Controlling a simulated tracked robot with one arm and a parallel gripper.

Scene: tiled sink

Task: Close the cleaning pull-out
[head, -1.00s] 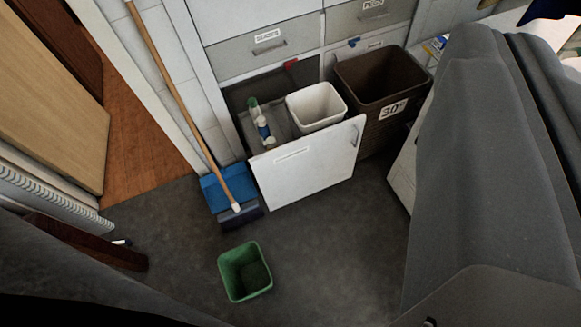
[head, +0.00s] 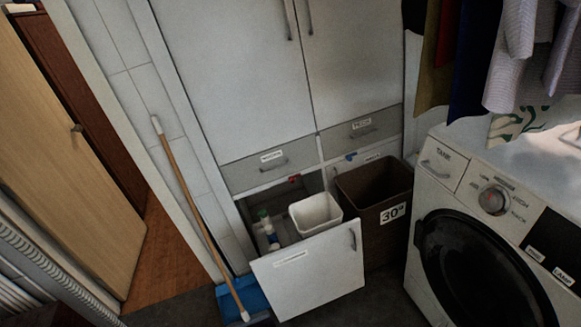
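The cleaning pull-out (head: 312,275) stands open at the bottom of the cabinet, its white front panel out from the cabinet face. A vertical handle (head: 352,239) is near the panel's upper right corner. Behind the panel are a white bin (head: 316,214) and some bottles (head: 267,229); their lower parts are hidden by the panel. My gripper is not in view.
A brown bin (head: 374,195) marked 30° stands right of the pull-out. A washing machine (head: 440,230) fills the right. A broom (head: 195,205) with a blue dustpan (head: 250,297) leans at the left. Clothes (head: 515,50) hang upper right.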

